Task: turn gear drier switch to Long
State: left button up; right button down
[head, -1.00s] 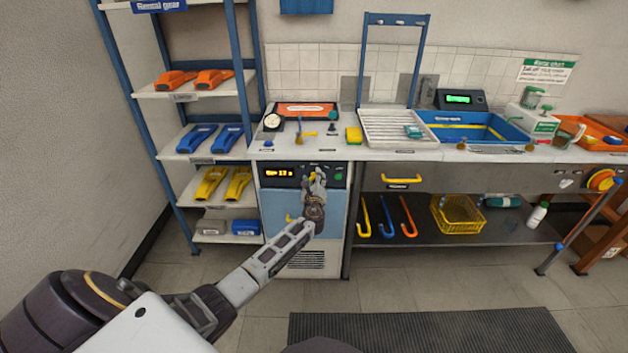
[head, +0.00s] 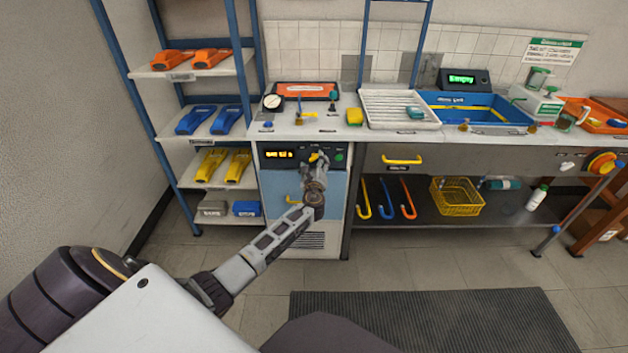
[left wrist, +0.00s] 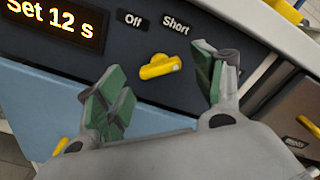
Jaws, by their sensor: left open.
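The gear drier (head: 280,190) is a blue-fronted cabinet under the bench, with a dark control panel and a lit display (left wrist: 55,20) reading "Set 12 s". Its yellow switch (left wrist: 160,67) is on the panel below the labels Off and Short. No Long label is visible; the right-hand finger covers part of the panel. My left gripper (left wrist: 163,80) is open, its green-padded fingers on either side of the switch with visible gaps. In the head view my left gripper (head: 316,166) is in front of the panel and partly hides it. My right gripper is not in view.
A green button (head: 338,157) is right of the gripper on the panel. A yellow drawer handle (head: 402,161) is farther right, and the worktop edge is just above the panel. Shelves with coloured parts (head: 210,120) stand left. The floor in front is clear around a dark mat (head: 420,320).

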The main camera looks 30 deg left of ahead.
pick_arm(q)
jog(key=v, duration=0.9)
jog(key=shift+s+d, duration=0.2)
jog(key=shift+s, duration=0.15)
jog(key=shift+n, duration=0.3)
dwell(0.4)
jog(key=s+d+f+n+g+h, duration=0.3)
jog(key=s+d+f+n+g, duration=0.15)
jog(key=f+n, duration=0.5)
jog(key=s+d+f+n+g+h, duration=0.45)
jog(key=f+n, duration=0.35)
jog(key=f, duration=0.2)
jog(key=s+d+f+g+h, duration=0.1)
jog(key=s+d+f, duration=0.2)
jog(key=s, duration=0.6)
jog(key=s+d+f+n+g, duration=0.1)
jog(key=s+d+f+g, duration=0.1)
jog(key=s+d+f, duration=0.2)
jog(key=s+d+f+g+h+p, duration=0.1)
jog(key=s+d+f, duration=0.3)
jog(key=s+f, duration=0.4)
jog(key=s, duration=0.6)
jog(key=shift+h, duration=0.35)
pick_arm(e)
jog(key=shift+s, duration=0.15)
